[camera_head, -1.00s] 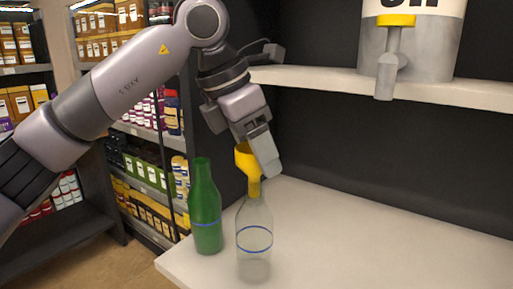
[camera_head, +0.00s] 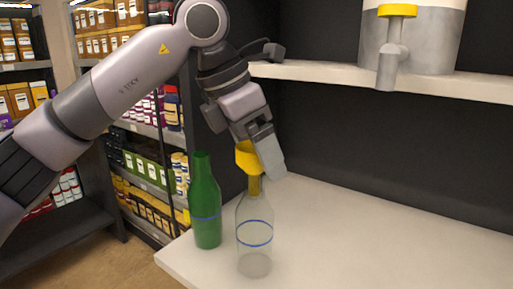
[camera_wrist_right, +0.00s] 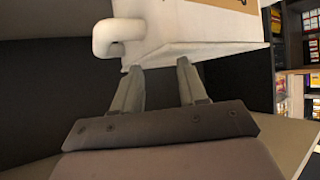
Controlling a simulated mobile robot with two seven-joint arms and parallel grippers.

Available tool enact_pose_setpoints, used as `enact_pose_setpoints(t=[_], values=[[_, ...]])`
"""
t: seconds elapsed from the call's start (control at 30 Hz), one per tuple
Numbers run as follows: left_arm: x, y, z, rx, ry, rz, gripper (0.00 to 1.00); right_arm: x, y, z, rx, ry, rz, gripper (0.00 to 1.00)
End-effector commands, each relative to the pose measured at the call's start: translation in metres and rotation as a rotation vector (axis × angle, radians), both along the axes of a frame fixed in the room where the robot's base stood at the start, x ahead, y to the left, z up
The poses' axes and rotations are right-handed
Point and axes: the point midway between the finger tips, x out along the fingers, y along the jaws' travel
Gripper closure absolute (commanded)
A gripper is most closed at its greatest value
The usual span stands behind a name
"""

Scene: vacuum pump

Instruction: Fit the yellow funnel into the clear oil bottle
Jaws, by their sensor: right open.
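The yellow funnel (camera_head: 247,157) stands upright at the mouth of the clear oil bottle (camera_head: 254,225), its spout in line with the neck. I cannot tell how deep the spout sits. The bottle stands upright near the front of the white table. My left gripper (camera_head: 262,150) is at the funnel's right rim. One grey finger covers that rim and the other finger is hidden, so its opening and grip are unclear. My right gripper (camera_wrist_right: 160,80) shows only in the right wrist view, open, with no object visibly held between its fingers.
A green bottle (camera_head: 205,205) stands just left of the clear one. A shelf (camera_head: 400,82) at the back holds a large container (camera_head: 430,45) with a yellow-topped tap (camera_head: 392,50). The right of the table (camera_head: 390,235) is clear. Stocked racks stand at left.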

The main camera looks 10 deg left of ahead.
Motion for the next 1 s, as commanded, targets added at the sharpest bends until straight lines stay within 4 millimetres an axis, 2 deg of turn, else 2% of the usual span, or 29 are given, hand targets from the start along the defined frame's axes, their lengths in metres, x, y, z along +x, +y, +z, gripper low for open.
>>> enact_pose_setpoints(t=[0.03, 0.37, 0.57, 0.73, 1.0], values=[[0.0, 0.0, -0.001, 0.0, 0.0, 0.0, 0.07, -0.001, -0.001, -0.004, -0.004, 0.01, 0.0, 0.57], [-0.001, 0.001, 0.007, -0.001, -0.001, -0.001, 0.07, -0.001, -0.001, -0.001, -0.005, 0.015, 0.0, 0.57], [-0.003, 0.004, 0.026, 0.0, -0.002, -0.004, 0.07, -0.001, -0.002, 0.006, -0.014, 0.035, -0.001, 0.57], [-0.005, 0.008, 0.048, -0.001, -0.003, -0.009, 0.07, -0.011, -0.004, 0.011, -0.018, 0.071, -0.001, 0.57], [-0.009, 0.012, 0.073, -0.001, -0.002, -0.016, 0.07, -0.015, -0.003, 0.029, -0.016, 0.075, -0.001, 0.57]])
